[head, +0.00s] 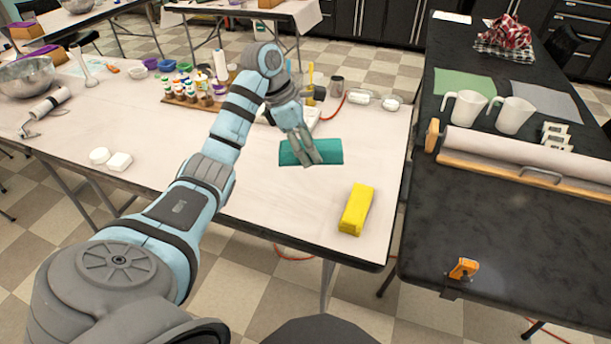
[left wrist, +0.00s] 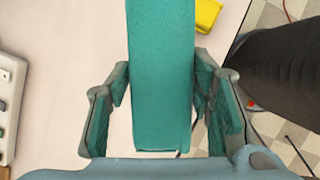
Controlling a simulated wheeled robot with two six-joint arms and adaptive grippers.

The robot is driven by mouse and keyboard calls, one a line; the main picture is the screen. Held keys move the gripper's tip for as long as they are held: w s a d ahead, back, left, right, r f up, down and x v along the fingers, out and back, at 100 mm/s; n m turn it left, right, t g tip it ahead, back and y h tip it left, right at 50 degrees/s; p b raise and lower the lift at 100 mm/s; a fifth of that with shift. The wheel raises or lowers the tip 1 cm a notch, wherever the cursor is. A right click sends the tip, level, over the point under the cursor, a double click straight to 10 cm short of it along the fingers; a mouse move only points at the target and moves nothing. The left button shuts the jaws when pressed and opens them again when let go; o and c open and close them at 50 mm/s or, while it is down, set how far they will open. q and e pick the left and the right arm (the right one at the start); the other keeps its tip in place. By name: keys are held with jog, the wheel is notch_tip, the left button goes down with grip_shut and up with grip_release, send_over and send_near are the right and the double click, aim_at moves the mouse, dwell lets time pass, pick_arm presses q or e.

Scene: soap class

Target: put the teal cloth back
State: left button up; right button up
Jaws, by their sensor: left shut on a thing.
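The teal cloth (head: 328,152) is a folded, flat rectangle over the pale table, right of its middle. My left gripper (head: 313,158) reaches down onto it from above. In the left wrist view the teal cloth (left wrist: 162,75) runs up between the two fingers of my left gripper (left wrist: 165,95). The gripper is shut on the cloth. I cannot tell whether the cloth touches the table. My right gripper is not in view.
A yellow folded cloth (head: 356,209) lies nearer the table's front right corner. Bottles (head: 180,92) and a white device (head: 300,117) stand behind. A black table (head: 510,220) with mugs (head: 465,108) stands at right. The pale table's front middle is clear.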

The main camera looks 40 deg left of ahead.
aim_at(287, 161)
pick_arm(q)
notch_tip(287, 161, down, 15)
jog(key=b, duration=0.3)
jog(key=shift+s+a+f, duration=0.15)
jog(key=shift+a+f, duration=0.1)
jog(key=shift+f, duration=0.15)
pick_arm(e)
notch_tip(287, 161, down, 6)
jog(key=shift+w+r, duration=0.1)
pick_arm(q)
jog(key=shift+f, duration=0.1)
jog(key=o, duration=1.1)
jog(key=shift+o, duration=0.2)
jog(key=p+v, duration=0.2)
jog(key=v, duration=1)
jog(key=shift+r, duration=0.25)
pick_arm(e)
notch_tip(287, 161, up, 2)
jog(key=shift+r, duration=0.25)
